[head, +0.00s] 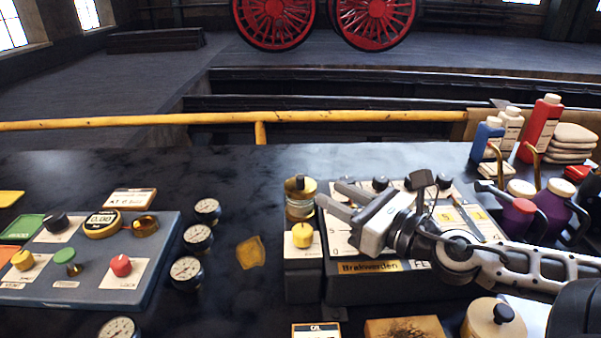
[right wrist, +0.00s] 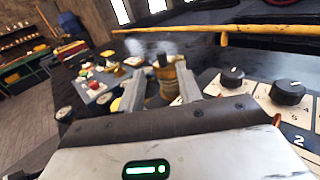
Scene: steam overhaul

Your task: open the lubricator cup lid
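The lubricator cup (head: 300,208) is a small brass cup with a dark knob on top, standing at the back left corner of the dark control box. Its lid (head: 294,187) looks shut, though it is small in view. My right gripper (head: 331,195) is open, its two pale fingers pointing left at the cup from the right, with the tips close to its side. In the right wrist view the cup (right wrist: 167,85) shows upright between the open fingers, beyond or level with the tips; touching cannot be told. My left gripper is not in view.
A yellow button (head: 302,235) sits just in front of the cup. The control box (head: 375,288) with black knobs lies under my right arm. Gauges (head: 186,272) and a grey panel (head: 95,285) stand left. Bottles (head: 540,128) stand at the back right. A yellow rail (head: 180,119) runs behind.

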